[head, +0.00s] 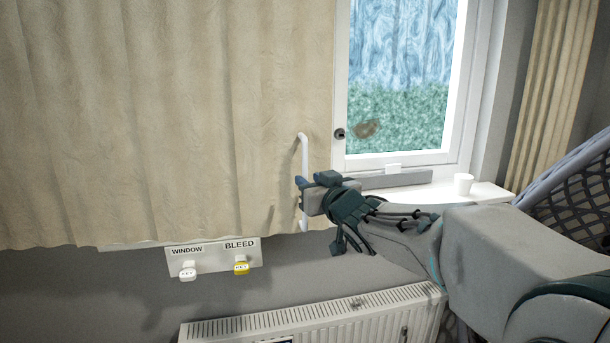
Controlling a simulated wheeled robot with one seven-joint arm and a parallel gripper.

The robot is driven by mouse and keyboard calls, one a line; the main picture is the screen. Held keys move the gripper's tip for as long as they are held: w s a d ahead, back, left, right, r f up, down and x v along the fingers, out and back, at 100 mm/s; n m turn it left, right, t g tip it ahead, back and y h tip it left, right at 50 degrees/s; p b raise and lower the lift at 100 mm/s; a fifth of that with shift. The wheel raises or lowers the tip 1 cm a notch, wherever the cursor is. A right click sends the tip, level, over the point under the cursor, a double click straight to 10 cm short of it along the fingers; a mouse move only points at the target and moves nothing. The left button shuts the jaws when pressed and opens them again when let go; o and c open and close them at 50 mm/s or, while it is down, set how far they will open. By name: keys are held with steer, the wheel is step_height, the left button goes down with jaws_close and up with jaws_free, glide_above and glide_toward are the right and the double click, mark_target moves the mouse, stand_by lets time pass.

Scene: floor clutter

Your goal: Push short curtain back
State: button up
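The short beige curtain (150,110) hangs over the left part of the window and ends at its hem above the radiator. A white vertical handle (304,155) stands at the curtain's right edge. My gripper (304,190) is at the middle of this handle and hides part of it. The handle shows above and below the gripper. I cannot tell whether the fingers are closed on it or only beside it. The window pane (405,60) is uncovered to the right of the curtain.
Below are a radiator (300,322) and a key plate (213,257) with a white and a yellow key tag. Another curtain (555,80) hangs at right, above a dark mesh chair-like object (575,195).

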mark_target(306, 178)
steer(key=shift+x, duration=1.75)
jaws_close()
steer(key=shift+a, duration=0.15)
